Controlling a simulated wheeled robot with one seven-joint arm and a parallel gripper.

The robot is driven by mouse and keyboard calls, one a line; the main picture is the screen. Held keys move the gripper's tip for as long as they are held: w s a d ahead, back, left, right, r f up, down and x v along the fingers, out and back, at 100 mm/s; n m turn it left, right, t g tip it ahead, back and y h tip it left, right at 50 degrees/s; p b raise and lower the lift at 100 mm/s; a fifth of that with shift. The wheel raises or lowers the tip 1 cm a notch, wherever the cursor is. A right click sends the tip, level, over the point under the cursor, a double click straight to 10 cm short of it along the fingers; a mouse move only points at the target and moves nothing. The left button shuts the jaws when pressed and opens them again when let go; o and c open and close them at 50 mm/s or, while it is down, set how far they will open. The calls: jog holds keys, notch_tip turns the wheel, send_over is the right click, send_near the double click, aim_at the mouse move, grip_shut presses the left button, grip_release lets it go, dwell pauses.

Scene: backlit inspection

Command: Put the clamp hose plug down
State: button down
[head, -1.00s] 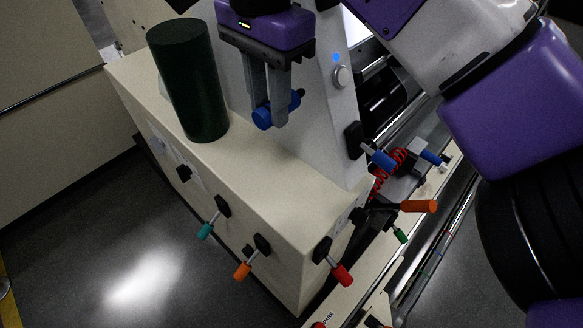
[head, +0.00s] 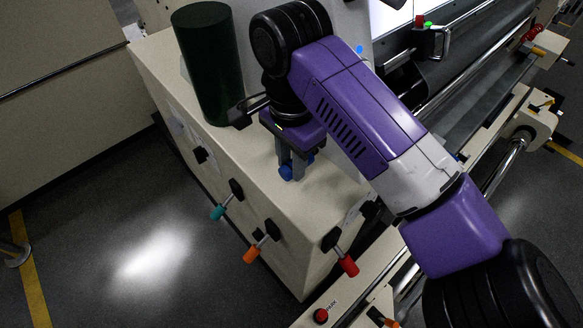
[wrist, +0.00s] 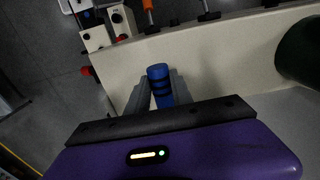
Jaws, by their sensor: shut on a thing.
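The clamp hose plug is a small blue ribbed cylinder with dark bands; it shows in the wrist view (wrist: 160,84) and partly in the head view (head: 287,172). My gripper (head: 295,172) is shut on it, with the grey fingers on either side of it. The gripper points down at the beige top of the machine cabinet (head: 240,160). The plug is at or just above that top; I cannot tell whether it touches. In the wrist view my gripper (wrist: 163,98) hides the plug's near end.
A dark green cylinder (head: 208,65) stands on the cabinet top, left of my gripper. Teal (head: 218,212), orange (head: 251,254) and red (head: 348,266) handles stick out from the cabinet's sides. The machine's rollers lie to the right.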

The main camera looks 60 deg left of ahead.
jog(key=shift+f, duration=1.6)
jog(key=c, duration=1.1)
grip_release()
jog(key=shift+f, duration=0.15)
notch_tip(320, 180, up, 12)
jog(key=shift+r+b, duration=0.15)
jog(key=shift+b, duration=0.35)
jog(key=shift+s, duration=0.1)
